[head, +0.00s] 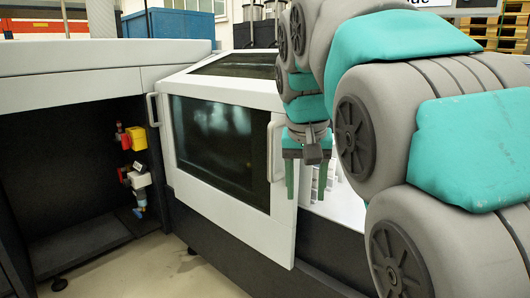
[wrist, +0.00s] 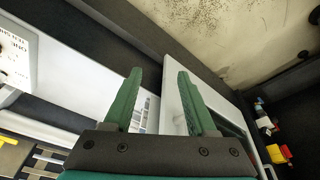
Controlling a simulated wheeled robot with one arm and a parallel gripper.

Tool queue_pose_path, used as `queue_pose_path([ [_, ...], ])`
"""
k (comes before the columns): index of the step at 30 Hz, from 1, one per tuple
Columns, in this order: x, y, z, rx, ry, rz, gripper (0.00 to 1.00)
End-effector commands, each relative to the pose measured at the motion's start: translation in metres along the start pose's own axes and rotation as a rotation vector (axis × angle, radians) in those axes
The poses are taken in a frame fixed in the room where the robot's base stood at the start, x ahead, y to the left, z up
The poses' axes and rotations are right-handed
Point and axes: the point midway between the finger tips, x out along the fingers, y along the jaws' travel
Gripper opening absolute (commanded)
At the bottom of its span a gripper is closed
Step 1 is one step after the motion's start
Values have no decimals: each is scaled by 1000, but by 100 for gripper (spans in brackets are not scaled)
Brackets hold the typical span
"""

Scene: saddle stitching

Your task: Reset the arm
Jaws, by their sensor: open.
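My gripper (head: 306,180) hangs from the arm in front of the machine, its two green fingers pointing down and spread apart with nothing between them. In the wrist view my gripper (wrist: 160,95) also shows with both green fingers apart and empty. My grey and teal arm fills the right side of the head view and hides part of the machine behind it.
A white machine door (head: 235,150) with a dark window and handles stands left of my gripper. A white surface (head: 343,203) lies behind the fingers. Red and yellow fittings (head: 136,138) sit in a dark recess at left. Bare floor (head: 190,275) shows below.

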Motion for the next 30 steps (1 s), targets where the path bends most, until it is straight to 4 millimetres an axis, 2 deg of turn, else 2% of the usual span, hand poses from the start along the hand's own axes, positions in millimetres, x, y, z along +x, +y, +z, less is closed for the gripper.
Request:
queue_pose_path([
  [3, 23, 22, 31, -3, -52, 7, 57],
  [8, 57, 48, 77, -18, -124, 9, 57],
  [15, 107, 78, 161, -52, -233, -1, 57],
  [24, 164, 100, 275, -114, -355, -27, 57],
  [27, 177, 103, 304, -132, -385, -34, 57],
  [30, 185, 105, 321, -142, -401, -39, 57],
])
